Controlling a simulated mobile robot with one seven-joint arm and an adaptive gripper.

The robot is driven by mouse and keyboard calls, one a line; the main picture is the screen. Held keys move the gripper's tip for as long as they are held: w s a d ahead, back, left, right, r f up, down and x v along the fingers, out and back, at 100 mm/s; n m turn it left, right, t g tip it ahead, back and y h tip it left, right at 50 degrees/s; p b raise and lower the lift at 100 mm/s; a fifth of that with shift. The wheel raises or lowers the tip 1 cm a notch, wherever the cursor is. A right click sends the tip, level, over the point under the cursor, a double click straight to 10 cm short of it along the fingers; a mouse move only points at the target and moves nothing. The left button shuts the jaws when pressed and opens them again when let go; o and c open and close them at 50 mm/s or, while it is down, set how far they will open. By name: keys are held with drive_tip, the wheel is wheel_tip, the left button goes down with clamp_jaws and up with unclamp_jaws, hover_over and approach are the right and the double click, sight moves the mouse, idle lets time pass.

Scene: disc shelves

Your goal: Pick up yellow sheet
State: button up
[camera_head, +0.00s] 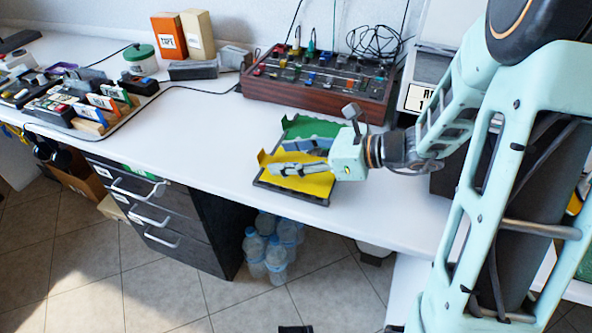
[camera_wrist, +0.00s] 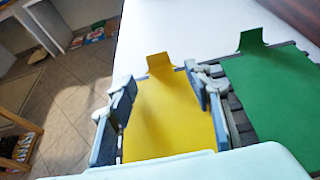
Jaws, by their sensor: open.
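The yellow sheet (camera_head: 312,184) lies flat on a dark tray (camera_head: 292,195) near the front edge of the white table. It has an upturned tab at its far end, seen in the wrist view (camera_wrist: 168,115). A green sheet (camera_head: 312,128) with a similar tab lies beside it on the right in the wrist view (camera_wrist: 268,95). My gripper (camera_head: 275,158) is open and low over the yellow sheet. In the wrist view its two fingers (camera_wrist: 160,98) stand on either side of the yellow sheet's width. Whether either finger touches the sheet cannot be told.
A wooden-sided control panel (camera_head: 318,85) with knobs and cables stands behind the sheets. A rack of discs or cards (camera_head: 90,115) is at the left. The table between is clear (camera_head: 200,130). A drawer unit (camera_head: 160,210) and bottles (camera_head: 270,250) are below.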

sight(262, 155)
drive_tip(key=x, duration=0.1)
drive_tip(key=b+x, duration=0.1)
drive_tip(key=x, duration=0.1)
drive_tip(key=r+x, duration=0.1)
drive_tip(key=x, duration=0.1)
drive_tip(key=shift+a+b, duration=0.15)
drive_tip(key=shift+b, duration=0.2)
drive_tip(key=c, duration=0.8)
